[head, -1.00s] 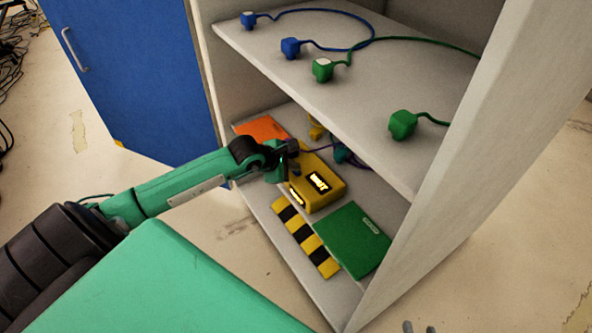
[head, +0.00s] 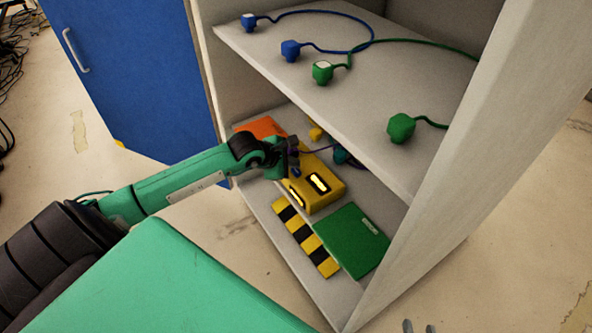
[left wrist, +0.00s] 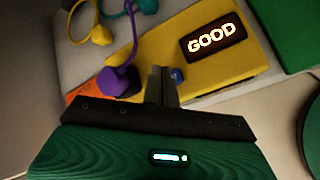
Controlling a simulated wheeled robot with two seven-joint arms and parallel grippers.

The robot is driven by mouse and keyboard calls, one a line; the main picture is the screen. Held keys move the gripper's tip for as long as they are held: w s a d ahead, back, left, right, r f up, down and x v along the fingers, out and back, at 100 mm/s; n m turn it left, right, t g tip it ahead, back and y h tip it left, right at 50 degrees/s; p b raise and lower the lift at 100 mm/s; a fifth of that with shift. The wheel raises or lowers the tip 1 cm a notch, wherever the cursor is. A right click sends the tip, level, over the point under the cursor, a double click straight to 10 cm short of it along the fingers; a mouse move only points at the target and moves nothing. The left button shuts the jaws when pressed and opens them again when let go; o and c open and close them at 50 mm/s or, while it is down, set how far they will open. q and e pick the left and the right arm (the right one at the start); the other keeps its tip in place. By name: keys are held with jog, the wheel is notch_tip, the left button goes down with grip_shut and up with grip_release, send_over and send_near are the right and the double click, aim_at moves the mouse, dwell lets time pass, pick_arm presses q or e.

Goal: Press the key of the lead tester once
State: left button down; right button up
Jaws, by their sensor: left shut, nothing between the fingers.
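The lead tester (head: 328,196) is a yellow box with a lit display, on the lower shelf. In the left wrist view its display (left wrist: 211,39) reads GOOD. A small blue key (left wrist: 177,75) shows on the yellow face, right beside my fingertips and partly hidden by them. My left gripper (head: 296,174) is shut and empty at the tester's left end; it also shows in the left wrist view (left wrist: 163,82). I cannot tell whether it touches the key. Two small grey tips at the head view's bottom edge may be my right gripper (head: 419,327).
A purple plug (left wrist: 115,80) lies close to my fingers. An orange panel (head: 262,129), a green panel (head: 352,240) and a striped strip (head: 305,236) lie on the lower shelf. The upper shelf (head: 350,105) overhangs, with blue and green plugs. A blue door (head: 140,80) stands open.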

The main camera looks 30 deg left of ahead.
pick_arm(q)
notch_tip(320, 180, up, 5)
jog(key=p, duration=0.2)
jog(key=shift+p, duration=0.3)
jog(key=shift+d, duration=0.1)
dwell(0.6)
